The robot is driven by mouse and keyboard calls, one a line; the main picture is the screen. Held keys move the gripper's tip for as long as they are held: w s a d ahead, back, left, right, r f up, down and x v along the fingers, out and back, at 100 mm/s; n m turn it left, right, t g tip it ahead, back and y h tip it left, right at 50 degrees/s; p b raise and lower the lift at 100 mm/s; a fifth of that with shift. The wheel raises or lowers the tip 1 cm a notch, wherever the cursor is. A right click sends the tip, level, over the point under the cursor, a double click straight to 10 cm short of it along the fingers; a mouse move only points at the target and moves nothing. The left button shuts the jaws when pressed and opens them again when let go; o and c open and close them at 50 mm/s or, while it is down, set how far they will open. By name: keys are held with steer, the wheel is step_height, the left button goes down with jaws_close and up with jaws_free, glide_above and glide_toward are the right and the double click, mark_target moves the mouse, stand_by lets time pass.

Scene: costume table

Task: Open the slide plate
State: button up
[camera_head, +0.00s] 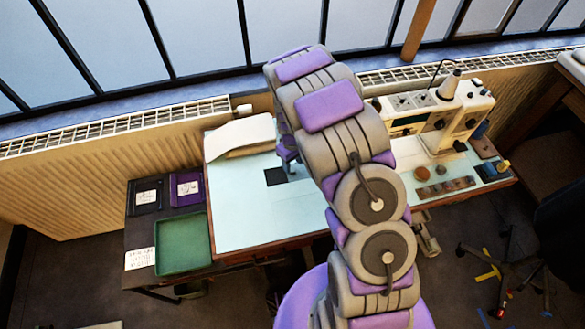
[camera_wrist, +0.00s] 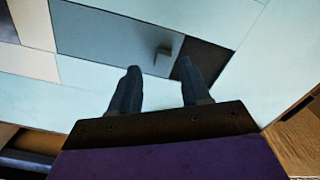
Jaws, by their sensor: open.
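The slide plate (camera_wrist: 110,45) is a grey-blue rectangle set into the pale blue table top in the wrist view. My arm hides part of the table in the head view.
A sewing machine (camera_head: 440,115) stands at the table's right, with small tins (camera_head: 422,174) and a patterned strip (camera_head: 445,187) before it. Folded white cloth (camera_head: 240,137) lies at the back left. A green tray (camera_head: 183,245) sits left. The table's front left is clear.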

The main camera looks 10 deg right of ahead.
step_height(320, 180, down, 2)
steer(key=shift+f, duration=0.1)
steer(key=shift+a+f, duration=0.3)
steer(key=shift+f, duration=0.05)
steer(key=shift+d, duration=0.15)
steer(key=c, duration=0.4)
jaws_close()
